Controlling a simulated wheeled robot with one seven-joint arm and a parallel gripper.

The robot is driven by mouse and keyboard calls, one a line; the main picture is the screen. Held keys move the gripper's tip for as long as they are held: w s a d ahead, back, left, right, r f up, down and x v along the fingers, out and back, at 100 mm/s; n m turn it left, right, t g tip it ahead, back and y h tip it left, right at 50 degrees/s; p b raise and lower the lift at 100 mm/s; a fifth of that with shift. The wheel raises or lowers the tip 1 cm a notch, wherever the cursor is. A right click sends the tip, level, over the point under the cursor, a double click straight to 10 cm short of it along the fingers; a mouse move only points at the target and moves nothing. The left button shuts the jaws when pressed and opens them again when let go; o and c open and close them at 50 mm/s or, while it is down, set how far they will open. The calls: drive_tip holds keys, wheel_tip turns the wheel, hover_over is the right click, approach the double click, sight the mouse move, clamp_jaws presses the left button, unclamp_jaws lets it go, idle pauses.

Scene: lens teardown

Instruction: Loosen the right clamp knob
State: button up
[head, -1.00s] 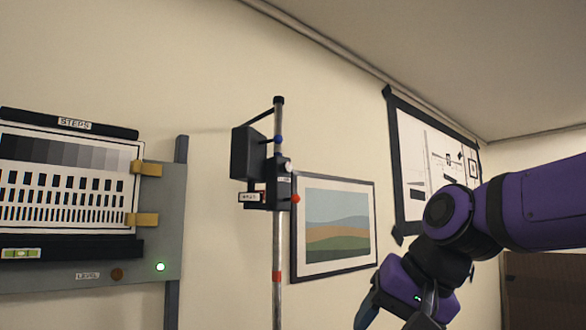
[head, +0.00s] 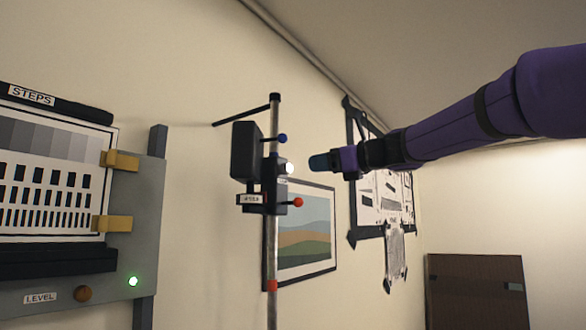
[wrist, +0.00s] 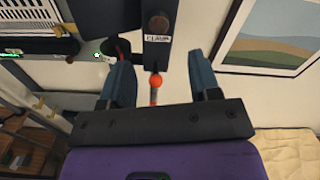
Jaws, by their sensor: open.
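A dark clamp carriage (head: 266,197) sits on an upright metal pole (head: 271,245). On its right side are a blue ball knob (head: 283,138), a pale round knob (head: 289,168) and a red ball knob (head: 298,202). My gripper (head: 320,162) is just right of the pale knob, pointing left at it, apart from it. In the wrist view my gripper (wrist: 158,62) is open and empty. A brownish round knob (wrist: 158,25) above a CLAMP label lies beyond the fingertips. An orange-red ball (wrist: 155,80) on a rod shows between the fingers; whether it lies between them in depth I cannot tell.
A black box (head: 246,150) is on the pole's left side. A grey board with a STEPS chart (head: 45,170) stands at left. A framed landscape picture (head: 308,230) hangs behind the pole. Dark-framed drawings (head: 375,215) hang at right. The space between gripper and pole is narrow.

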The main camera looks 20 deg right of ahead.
sight(289, 168)
drive_tip(key=x, duration=0.9)
drive_tip(key=shift+w+a, duration=0.1)
drive_tip(key=shift+a, duration=0.05)
drive_tip(key=c, duration=0.9)
